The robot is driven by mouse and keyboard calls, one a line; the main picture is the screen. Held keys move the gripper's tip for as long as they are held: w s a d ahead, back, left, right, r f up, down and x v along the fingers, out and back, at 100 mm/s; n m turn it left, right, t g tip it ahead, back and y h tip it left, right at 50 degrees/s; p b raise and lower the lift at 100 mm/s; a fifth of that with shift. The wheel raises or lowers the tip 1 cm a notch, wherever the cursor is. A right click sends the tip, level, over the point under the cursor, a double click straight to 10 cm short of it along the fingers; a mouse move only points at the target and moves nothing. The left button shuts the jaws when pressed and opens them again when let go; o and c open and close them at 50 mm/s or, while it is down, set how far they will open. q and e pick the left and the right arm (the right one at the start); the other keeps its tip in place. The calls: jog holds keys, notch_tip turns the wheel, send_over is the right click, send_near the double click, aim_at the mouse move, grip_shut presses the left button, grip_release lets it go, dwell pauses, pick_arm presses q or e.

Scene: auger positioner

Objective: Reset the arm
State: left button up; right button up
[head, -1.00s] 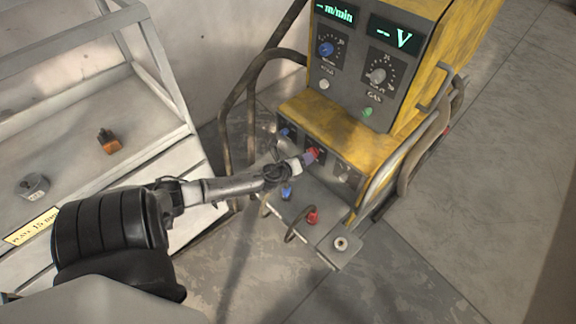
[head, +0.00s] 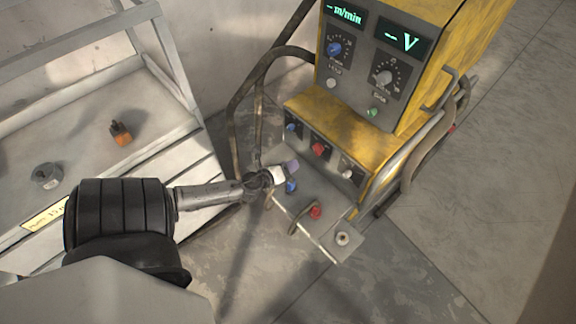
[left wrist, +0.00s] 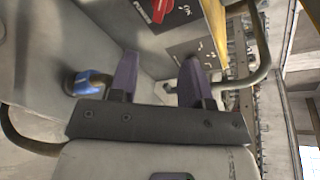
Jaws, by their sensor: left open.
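My left arm comes in from the left in the head view. Its gripper (head: 284,168) is just in front of the lower panel of the yellow machine (head: 375,140), above the front ledge. In the left wrist view its two purple fingers (left wrist: 159,72) stand apart with nothing between them. The red power switch (head: 319,150) is up and right of the fingertips, clear of them; it also shows at the top of the left wrist view (left wrist: 160,8). My right gripper is not in view.
A blue connector (head: 291,186) and a red connector (head: 315,212) sit on the machine's front ledge, close below the gripper. Hoses curve along both sides of the machine. At left, a pale bench (head: 75,115) holds an orange block (head: 121,133) and a grey part (head: 47,176).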

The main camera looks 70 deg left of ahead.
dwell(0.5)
pick_arm(q)
jog(key=s+a+r+n+g+y, duration=0.1)
jog(key=s+a+n+g+y, duration=0.3)
jog(key=n, duration=0.6)
jog(key=s+d+r+n+g+h+p, duration=0.1)
jog(key=s+d+r+n+g+h, duration=0.25)
jog(key=d, duration=0.65)
jog(key=s+d+n+g+h+p, duration=0.2)
jog(key=s+d+n+g, duration=0.15)
jog(key=d+n, duration=0.55)
jog(key=s+d+r+m+h+p, duration=0.3)
jog(key=d+r+p, duration=0.45)
jog(key=d, duration=0.75)
notch_tip(320, 180, up, 39)
jog(key=n+p, duration=0.1)
jog(key=p, duration=3.5)
jog(key=shift+w+a+r+t+h, duration=0.15)
jog(key=shift+w+a+t+h, duration=0.05)
jog(key=shift+t+h, duration=0.15)
